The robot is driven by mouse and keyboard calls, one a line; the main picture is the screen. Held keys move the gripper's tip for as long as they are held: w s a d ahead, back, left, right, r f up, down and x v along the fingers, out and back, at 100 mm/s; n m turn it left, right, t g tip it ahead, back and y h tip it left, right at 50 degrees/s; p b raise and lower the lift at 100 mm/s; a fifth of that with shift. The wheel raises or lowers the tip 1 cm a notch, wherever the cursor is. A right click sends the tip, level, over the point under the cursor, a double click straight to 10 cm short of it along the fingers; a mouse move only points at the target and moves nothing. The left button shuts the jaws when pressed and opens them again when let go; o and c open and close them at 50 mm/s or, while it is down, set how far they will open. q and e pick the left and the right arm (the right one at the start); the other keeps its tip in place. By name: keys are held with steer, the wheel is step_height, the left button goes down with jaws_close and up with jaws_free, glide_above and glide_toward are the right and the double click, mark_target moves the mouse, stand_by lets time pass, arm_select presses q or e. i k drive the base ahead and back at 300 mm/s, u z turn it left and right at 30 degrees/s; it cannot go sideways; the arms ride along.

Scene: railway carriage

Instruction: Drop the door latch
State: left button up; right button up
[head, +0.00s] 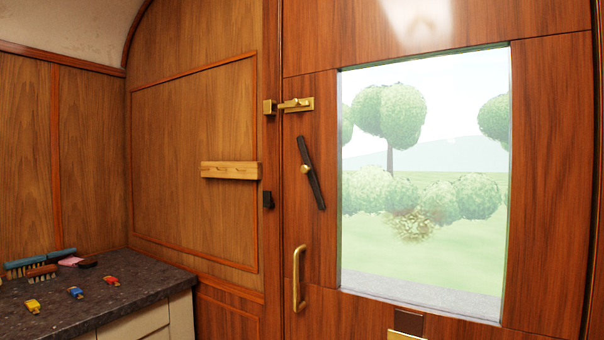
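The door (425,55) is wooden with a large window and looks shut. A dark latch bar (316,188) is mounted on it by a brass pivot (306,169). The bar stands steeply tilted, its upper end leaning left and its lower end right. A small black catch (268,200) sits on the frame left of the door, lower than the pivot; the bar is apart from it. A brass slide bolt (297,104) is above the bar, next to a brass keeper (269,107) on the frame. Neither gripper is in view.
A brass pull handle (299,279) stands out below the bar. A dark counter (130,290) at lower left holds brushes (40,260) and several small coloured items. The space before the door looks clear.

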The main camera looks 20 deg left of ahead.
mark_target(308, 168)
steer(key=k, duration=1.2)
steer(key=u, duration=0.8)
steer(key=i, duration=1.7)
steer(key=z, duration=0.35)
